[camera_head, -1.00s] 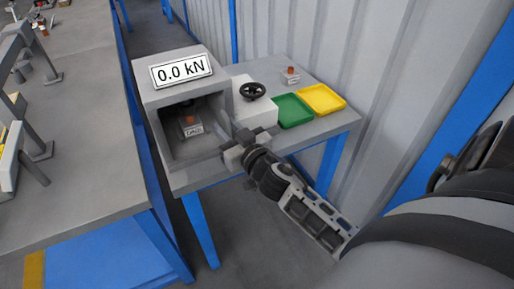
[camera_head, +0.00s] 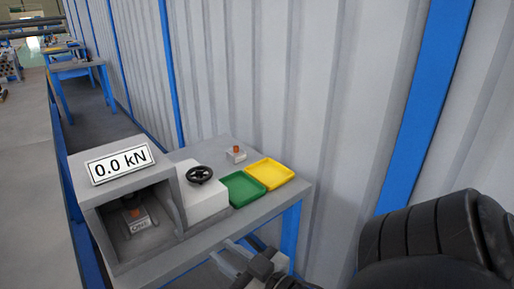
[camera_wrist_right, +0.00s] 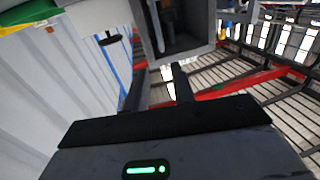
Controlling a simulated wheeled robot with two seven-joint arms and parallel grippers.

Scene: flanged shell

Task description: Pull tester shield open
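The tester (camera_head: 125,190) is a grey box with a "0.0 kN" display on top, at the lower left of the head view. Its front shows a dark opening with a small block and an orange part (camera_head: 136,212) inside. I cannot clearly make out a shield; it may be see-through. A dark upright bar (camera_wrist_right: 153,25) stands beside the opening in the right wrist view. My right gripper (camera_head: 222,254) is just off the table's front edge, right of the opening. Its two fingers (camera_wrist_right: 158,80) are apart, with nothing seen held between them. My left gripper is out of view.
A black handwheel (camera_head: 199,174) on a white block, a green tray (camera_head: 243,188) and a yellow tray (camera_head: 270,173) sit right of the tester. A small block with an orange top (camera_head: 236,154) lies behind. A corrugated wall (camera_head: 290,90) closes off the back.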

